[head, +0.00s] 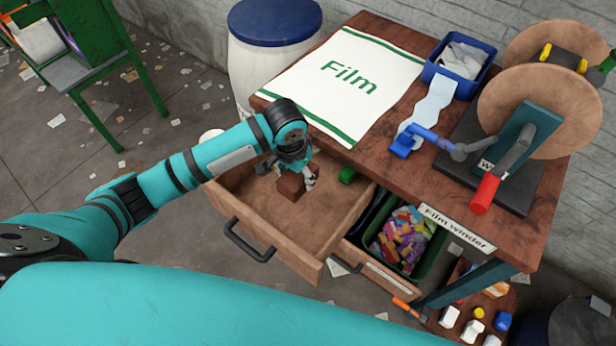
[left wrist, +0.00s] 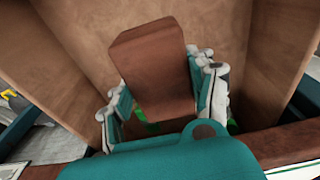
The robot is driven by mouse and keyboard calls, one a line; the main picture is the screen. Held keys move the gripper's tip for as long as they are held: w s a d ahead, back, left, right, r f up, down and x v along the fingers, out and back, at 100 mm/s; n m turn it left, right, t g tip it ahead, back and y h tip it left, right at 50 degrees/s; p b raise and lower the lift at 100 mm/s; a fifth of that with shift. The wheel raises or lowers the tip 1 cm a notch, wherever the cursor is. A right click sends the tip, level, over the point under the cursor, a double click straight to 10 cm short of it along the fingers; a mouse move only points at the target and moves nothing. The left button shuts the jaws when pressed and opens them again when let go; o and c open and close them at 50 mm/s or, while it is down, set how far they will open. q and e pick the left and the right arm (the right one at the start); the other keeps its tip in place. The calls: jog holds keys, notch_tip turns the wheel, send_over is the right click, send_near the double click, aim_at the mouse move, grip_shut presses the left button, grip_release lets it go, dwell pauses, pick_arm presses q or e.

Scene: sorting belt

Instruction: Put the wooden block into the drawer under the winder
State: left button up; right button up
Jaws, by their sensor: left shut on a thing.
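The wooden block (head: 290,186) is dark brown and sits between the fingers of my left gripper (head: 290,178), inside the open drawer's outline. In the left wrist view the block (left wrist: 155,70) stands between both fingers of the gripper (left wrist: 163,105), which is shut on it. The drawer (head: 258,222) is pulled out from under the table that bears the winder (head: 502,160). The drawer's walls (left wrist: 70,45) rise on both sides in the left wrist view. I cannot tell whether the block touches the drawer floor. My right gripper is not in view.
A green thing (head: 347,175) lies at the drawer's back right. A second, lower drawer (head: 370,266) and a green bin of colourful pieces (head: 430,262) are to the right. A white Film mat (head: 345,75) and blue tray (head: 433,70) lie on the table (head: 395,165).

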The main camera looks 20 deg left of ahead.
pick_arm(q)
notch_tip(320, 180, down, 4)
jog(key=shift+f, duration=0.25)
jog(key=w, duration=0.1)
jog(key=w+d, duration=0.1)
jog(key=w+f, duration=0.1)
jog(key=w, duration=0.1)
jog(key=shift+d+f, duration=0.1)
jog(key=shift+d, duration=0.1)
jog(key=shift+f, duration=0.15)
jog(key=shift+f, duration=0.15)
jog(key=o, duration=1.3)
jog(key=shift+s, duration=0.1)
notch_tip(320, 180, up, 12)
send_over(298, 185)
jog(key=w, duration=0.5)
jog(key=shift+w+a+p, duration=0.15)
jog(key=shift+p, duration=0.25)
